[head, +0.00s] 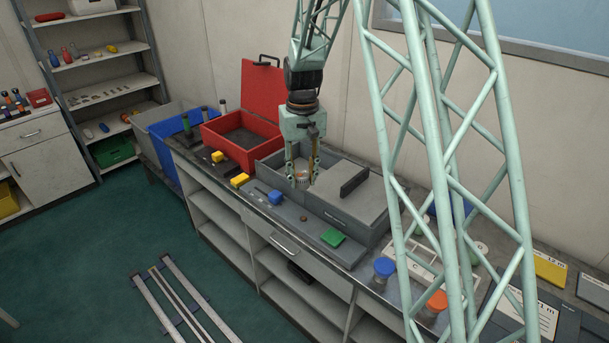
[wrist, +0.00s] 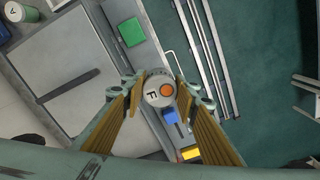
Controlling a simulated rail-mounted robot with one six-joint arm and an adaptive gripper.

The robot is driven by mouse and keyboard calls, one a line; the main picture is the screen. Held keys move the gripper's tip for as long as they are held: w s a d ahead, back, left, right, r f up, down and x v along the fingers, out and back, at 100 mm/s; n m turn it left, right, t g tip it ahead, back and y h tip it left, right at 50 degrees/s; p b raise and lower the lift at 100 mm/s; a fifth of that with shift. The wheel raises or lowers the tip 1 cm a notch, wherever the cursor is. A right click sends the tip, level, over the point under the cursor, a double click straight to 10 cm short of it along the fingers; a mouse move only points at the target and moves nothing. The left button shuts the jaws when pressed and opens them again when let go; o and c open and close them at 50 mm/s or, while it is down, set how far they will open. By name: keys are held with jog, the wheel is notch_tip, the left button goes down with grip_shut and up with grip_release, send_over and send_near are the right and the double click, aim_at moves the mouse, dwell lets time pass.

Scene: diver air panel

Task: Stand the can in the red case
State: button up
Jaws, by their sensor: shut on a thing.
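My gripper (head: 302,176) is shut on a can (wrist: 159,90), a pale cylinder whose top carries the letter F and an orange spot. In the head view the can (head: 301,179) shows only partly between the fingers, above the grey box on the counter. The wrist view looks down on its top, held between both fingers (wrist: 158,92). The red case (head: 239,143) stands on the counter to the left of my gripper, with its lid (head: 262,90) raised at the back. Its visible inside floor looks dark and empty.
A grey box (head: 350,205) with a partly covering lid lies under and right of my gripper. Blue, green and yellow blocks (head: 333,238) line the counter front. Lidded jars (head: 384,269) stand at the right.

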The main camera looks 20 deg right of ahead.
notch_tip(320, 180, down, 14)
jog(key=s+n+b, duration=0.1)
jog(key=b, duration=1.3)
jog(key=shift+s+a, duration=0.2)
jog(key=shift+a, duration=0.25)
jog(key=shift+f, duration=0.1)
jog(key=shift+w, duration=0.1)
